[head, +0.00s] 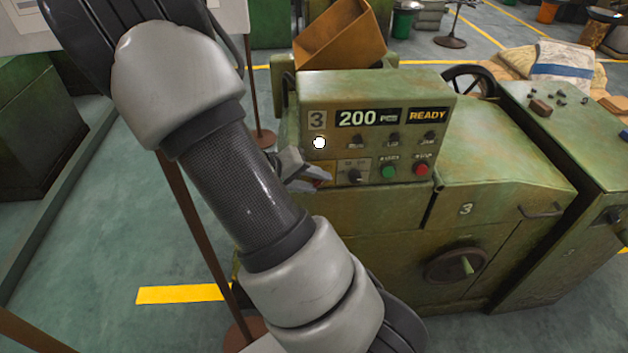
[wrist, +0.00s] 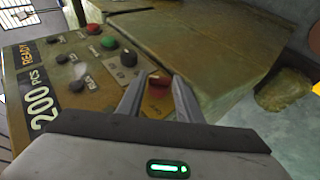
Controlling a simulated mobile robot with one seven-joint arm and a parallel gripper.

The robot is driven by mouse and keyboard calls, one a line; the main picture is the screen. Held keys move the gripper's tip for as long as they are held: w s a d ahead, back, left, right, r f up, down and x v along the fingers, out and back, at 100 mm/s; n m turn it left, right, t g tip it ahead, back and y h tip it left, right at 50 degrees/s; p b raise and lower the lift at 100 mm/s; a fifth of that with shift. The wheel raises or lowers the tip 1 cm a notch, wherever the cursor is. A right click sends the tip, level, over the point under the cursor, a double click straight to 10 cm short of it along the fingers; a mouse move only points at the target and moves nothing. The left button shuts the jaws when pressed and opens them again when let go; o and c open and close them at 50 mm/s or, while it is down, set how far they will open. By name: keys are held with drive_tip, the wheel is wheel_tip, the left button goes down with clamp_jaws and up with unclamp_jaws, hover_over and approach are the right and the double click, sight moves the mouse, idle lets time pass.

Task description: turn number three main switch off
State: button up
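Machine number three's control panel (head: 345,145) is green and worn, with a "3" plate and displays reading "200" and "READY". The main switch appears to be the red knob on a yellowish plate at the panel's lower left; in the wrist view the red knob (wrist: 159,80) lies between my fingertips. In the head view my gripper (head: 318,172) is in front of that corner and hides most of the switch. In the wrist view my gripper (wrist: 159,88) is open, its fingers on either side of the knob. I cannot tell whether they touch it.
A black selector knob (head: 354,176), a green button (head: 389,171) and a red button (head: 421,169) sit right of the switch. A brown bin (head: 340,35) stands behind the panel. A handwheel (head: 457,265) is on the machine's front. Open floor lies to the left.

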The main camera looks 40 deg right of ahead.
sight(316, 187)
drive_tip(key=c, duration=0.6)
drive_tip(key=shift+o, duration=0.2)
drive_tip(key=shift+f+b, duration=0.15)
drive_tip(key=shift+b, duration=0.2)
drive_tip(key=h+b, duration=0.1)
drive_tip(key=b, duration=0.1)
drive_tip(key=f+h+b, duration=0.1)
drive_tip(key=b, duration=0.1)
drive_tip(key=shift+w+a+n+g, duration=0.2)
drive_tip(key=shift+n+g, duration=0.1)
drive_tip(key=shift+g, duration=0.1)
drive_tip(key=h+b, duration=0.1)
drive_tip(key=b, duration=0.1)
drive_tip(key=n+g+h+b, duration=0.1)
drive_tip(key=h+b, duration=0.3)
drive_tip(key=shift+a+f+n+g+b, duration=0.1)
drive_tip(key=shift+f+n+g+b, duration=0.2)
drive_tip(key=shift+f+b, duration=0.05)
drive_tip(key=shift+s+d+f+n+t+h+b, duration=0.1)
drive_tip(key=shift+f+n+t+h+b, duration=0.2)
drive_tip(key=shift+n+h+b, duration=1)
drive_tip(key=shift+s+d+f+n+t+h+b, duration=0.1)
drive_tip(key=shift+n+t+h+b, duration=0.45)
drive_tip(key=shift+h, duration=1.2)
drive_tip(key=shift+d+f+n+t+h+b, duration=0.15)
drive_tip(key=shift+n+t+h+b, duration=0.1)
drive_tip(key=shift+n+h+b, duration=1.1)
drive_tip(key=shift+h+p, duration=0.3)
drive_tip(key=shift+h, duration=0.1)
